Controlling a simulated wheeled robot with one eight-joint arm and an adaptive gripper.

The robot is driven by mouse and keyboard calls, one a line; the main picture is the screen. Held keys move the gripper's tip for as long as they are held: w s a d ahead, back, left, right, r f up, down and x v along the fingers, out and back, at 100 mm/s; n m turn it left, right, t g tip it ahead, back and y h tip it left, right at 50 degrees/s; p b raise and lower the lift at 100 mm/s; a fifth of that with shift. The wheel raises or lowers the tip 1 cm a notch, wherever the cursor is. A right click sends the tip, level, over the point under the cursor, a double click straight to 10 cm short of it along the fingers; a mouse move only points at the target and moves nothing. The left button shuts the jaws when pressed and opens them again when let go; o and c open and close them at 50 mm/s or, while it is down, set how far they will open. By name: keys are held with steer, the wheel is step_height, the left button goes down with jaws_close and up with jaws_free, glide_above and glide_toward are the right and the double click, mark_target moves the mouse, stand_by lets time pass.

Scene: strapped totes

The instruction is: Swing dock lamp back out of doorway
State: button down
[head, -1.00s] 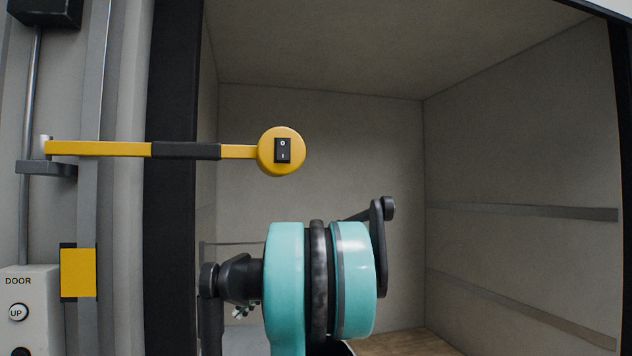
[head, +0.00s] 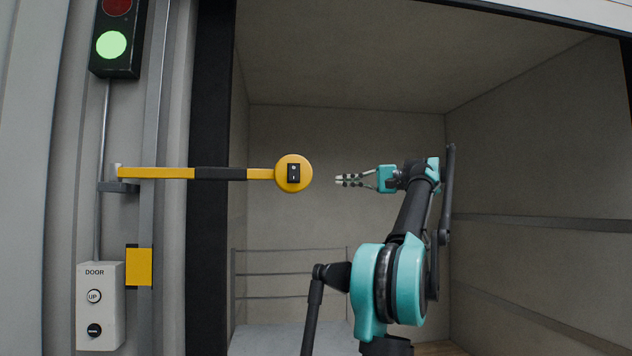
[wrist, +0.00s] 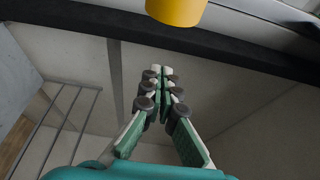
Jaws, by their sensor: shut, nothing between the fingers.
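The dock lamp (head: 294,173) has a round yellow head with a black rocker switch. Its yellow arm (head: 155,173) with a black sleeve (head: 220,174) runs level from a wall bracket (head: 118,187) at the left and reaches across the doorway's left edge. In the wrist view the yellow lamp head (wrist: 176,9) shows at the top, cut off by the frame. My gripper (head: 338,181) is shut and empty, to the right of the lamp head and apart from it in the picture. It also shows in the wrist view (wrist: 161,72), fingertips together below the lamp head.
A door control box (head: 99,306) and a yellow plate (head: 139,267) are on the wall below the lamp arm. A signal light (head: 117,42) glows green above. A grey rail frame (head: 290,274) stands inside the open trailer, whose upper space is clear.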

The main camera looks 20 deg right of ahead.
steer(key=w+a, duration=0.2)
steer(key=a, duration=0.7)
steer(key=shift+w, duration=0.15)
stand_by(0.4)
steer(key=shift+a, duration=0.15)
